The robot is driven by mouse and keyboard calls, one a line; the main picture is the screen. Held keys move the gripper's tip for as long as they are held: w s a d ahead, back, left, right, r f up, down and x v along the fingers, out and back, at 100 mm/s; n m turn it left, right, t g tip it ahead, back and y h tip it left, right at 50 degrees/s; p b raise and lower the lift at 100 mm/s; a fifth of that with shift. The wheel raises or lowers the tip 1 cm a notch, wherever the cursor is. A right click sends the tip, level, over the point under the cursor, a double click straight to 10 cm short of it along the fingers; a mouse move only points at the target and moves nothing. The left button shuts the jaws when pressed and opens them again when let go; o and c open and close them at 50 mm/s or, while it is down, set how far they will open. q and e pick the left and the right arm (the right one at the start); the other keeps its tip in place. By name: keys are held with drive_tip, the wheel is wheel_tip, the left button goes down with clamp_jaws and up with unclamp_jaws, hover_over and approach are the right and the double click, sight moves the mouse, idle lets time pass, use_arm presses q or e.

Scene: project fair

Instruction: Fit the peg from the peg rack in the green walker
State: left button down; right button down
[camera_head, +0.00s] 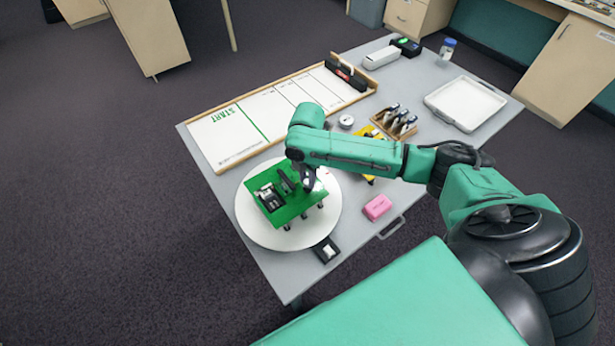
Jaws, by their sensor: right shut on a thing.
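The green walker (297,207) has a flat green body on short dark legs, with dark and silver parts on top. It stands on a round white board (258,232) at the table's near left. My right gripper (309,185) is over the right side of the walker, pointing down. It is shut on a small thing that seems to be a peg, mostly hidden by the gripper. I cannot tell whether it touches the walker. A wooden rack (408,134) with several dark and silver upright pieces, seemingly the peg rack, stands behind my right forearm. My left gripper is out of view.
A long framed START board (225,137) lies along the far left edge. A white tray (466,101) is at the right. A pink block (377,207) and a small black box (326,250) lie near the front edge. A yellow item is partly behind my arm.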

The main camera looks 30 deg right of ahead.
drive_tip(key=shift+f, duration=0.45)
idle(0.3)
drive_tip(key=shift+f+p, duration=0.3)
drive_tip(key=shift+p, duration=0.25)
idle(0.9)
drive_tip(key=c, duration=0.6)
unclamp_jaws()
wheel_tip(320, 180, up, 5)
drive_tip(key=p, duration=0.5)
drive_tip(key=shift+p, duration=0.35)
drive_tip(key=shift+r+p, duration=0.45)
drive_tip(key=shift+r, duration=0.8)
